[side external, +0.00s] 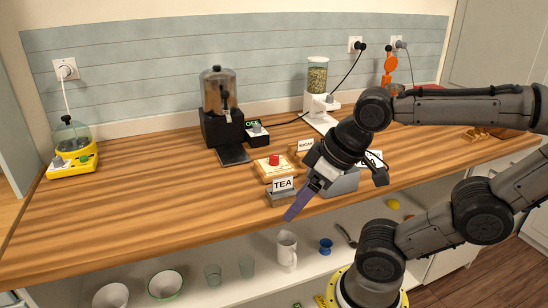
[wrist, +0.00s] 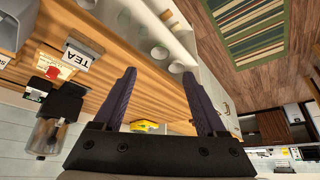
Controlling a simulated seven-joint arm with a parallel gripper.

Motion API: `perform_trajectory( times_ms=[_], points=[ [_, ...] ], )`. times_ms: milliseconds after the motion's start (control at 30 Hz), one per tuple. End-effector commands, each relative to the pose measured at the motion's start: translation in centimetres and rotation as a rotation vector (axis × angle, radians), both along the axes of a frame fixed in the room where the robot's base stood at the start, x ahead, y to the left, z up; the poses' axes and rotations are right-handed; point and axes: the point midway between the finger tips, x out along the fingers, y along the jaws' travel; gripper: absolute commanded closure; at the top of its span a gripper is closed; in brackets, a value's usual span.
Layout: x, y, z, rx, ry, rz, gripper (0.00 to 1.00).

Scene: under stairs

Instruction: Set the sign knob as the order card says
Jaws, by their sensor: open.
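In the side view, a red knob (side external: 274,160) sits on a light wooden block (side external: 267,168) on the counter. A "TEA" sign (side external: 283,184) stands in front of it, and a "SUGAR" sign (side external: 305,145) stands behind it to the right. A white panel (side external: 374,158) is partly hidden by my arm; I cannot read it. I cannot tell which thing is the order card. My gripper (side external: 299,205) hangs at the counter's front edge, right of the TEA sign and apart from it. In the wrist view, my gripper (wrist: 160,73) is open and empty.
A dark dispenser (side external: 219,100) with a small green display stands behind the block. A grain dispenser (side external: 317,85) is right of it; a yellow appliance (side external: 71,148) stands far left. A mug (side external: 287,248) and bowls are on the shelf below.

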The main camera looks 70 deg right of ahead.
Motion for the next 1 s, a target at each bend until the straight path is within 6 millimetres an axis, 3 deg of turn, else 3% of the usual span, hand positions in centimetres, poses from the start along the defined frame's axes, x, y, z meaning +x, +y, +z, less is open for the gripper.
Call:
perform_trajectory(
  times_ms=[233, 300, 433, 567, 767, 1000],
  points=[
    [0.0, 0.0, 0.0, 0.0, 0.0, 0.0, 0.26],
    [0.0, 0.0, 0.0, -0.001, 0.0, 0.003, 0.32],
    [-0.4, 0.0, -0.2, -0.026, 0.02, 0.052, 0.32],
    [0.2, 0.0, 2.7, -0.087, 0.017, 0.168, 0.32],
    [4.1, -1.5, 7.8, -0.166, 0.075, 0.27, 0.32],
    [10.7, -6.3, 11.8, -0.208, 0.194, 0.312, 0.32]
  ],
)
